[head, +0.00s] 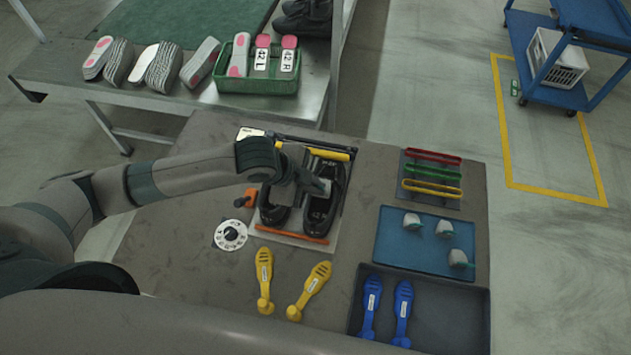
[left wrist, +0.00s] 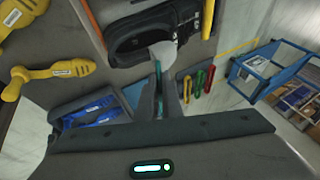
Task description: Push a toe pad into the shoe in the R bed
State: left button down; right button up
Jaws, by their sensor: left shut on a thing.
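Two black shoes lie side by side in the fixture: one in the left bed (head: 272,213) and one in the right bed (head: 319,219). My left gripper (head: 322,187) reaches in from the left, over the right-bed shoe. It is shut on a pale grey toe pad (left wrist: 163,52), clearest in the left wrist view, at the opening of a black shoe (left wrist: 128,42). I cannot tell how deep the pad sits. Three more toe pads (head: 444,228) lie on the blue mat (head: 395,262). My right gripper is not in view.
An orange bar (head: 292,235) and a yellow bar (head: 328,154) cross the fixture's ends. Yellow shoe trees (head: 311,290) lie in front, blue ones (head: 403,305) in a dark tray (head: 455,315). Coloured handles (head: 432,173) sit at right; a white dial (head: 230,235) at left.

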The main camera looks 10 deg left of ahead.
pick_arm(q)
jog(key=shift+f, duration=0.15)
dwell(0.3)
jog(key=shift+f, duration=0.1)
jog(key=shift+f+b, duration=0.75)
jog(key=shift+f, duration=0.45)
jog(key=f+b, duration=0.2)
jog(key=b, duration=0.1)
jog(key=w+f+b, duration=0.1)
jog(key=f+b, duration=0.2)
jog(key=w+f+b, duration=0.1)
jog(key=f+b, duration=0.1)
jog(key=b, duration=0.2)
jog(key=shift+w+f, duration=0.25)
jog(key=shift+f, duration=0.1)
jog(key=shift+w+r+p, duration=0.2)
jog(key=shift+w+p, duration=0.05)
jog(key=shift+p, duration=0.1)
jog(key=shift+w+f, duration=0.25)
jog(key=shift+w, duration=1)
